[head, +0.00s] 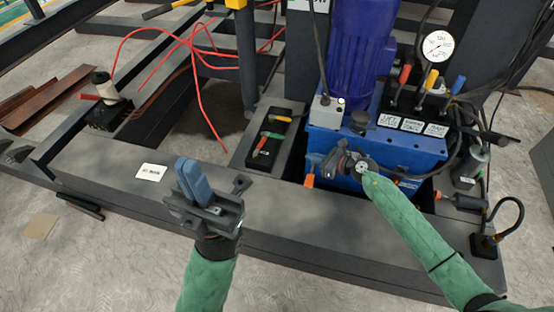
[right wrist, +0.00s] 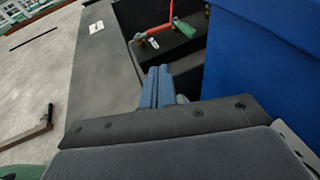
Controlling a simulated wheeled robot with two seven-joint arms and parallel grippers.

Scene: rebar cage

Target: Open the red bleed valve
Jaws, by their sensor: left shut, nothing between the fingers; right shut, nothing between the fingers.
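A black valve block (head: 270,138) lies on the dark frame left of the blue pump unit. It carries yellow, green and red handles; the red handle (head: 262,144) is nearest me. In the right wrist view the red handle (right wrist: 155,31) shows beyond my fingers, beside the green handle (right wrist: 183,28). My right gripper (head: 328,165) is in front of the blue tank, right of the block. Its blue fingers (right wrist: 158,75) are together and apart from the red handle. My left gripper (head: 188,170) is shut and empty above the front beam, left of the block.
The blue pump tank (head: 400,146) stands close by my right gripper, with red, yellow and blue levers (head: 430,80) and a gauge (head: 437,46) above. An orange-tipped part (head: 310,180) sits at its lower left. Red hoses (head: 195,60) lie behind. A red-handled fitting (head: 98,94) stands far left.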

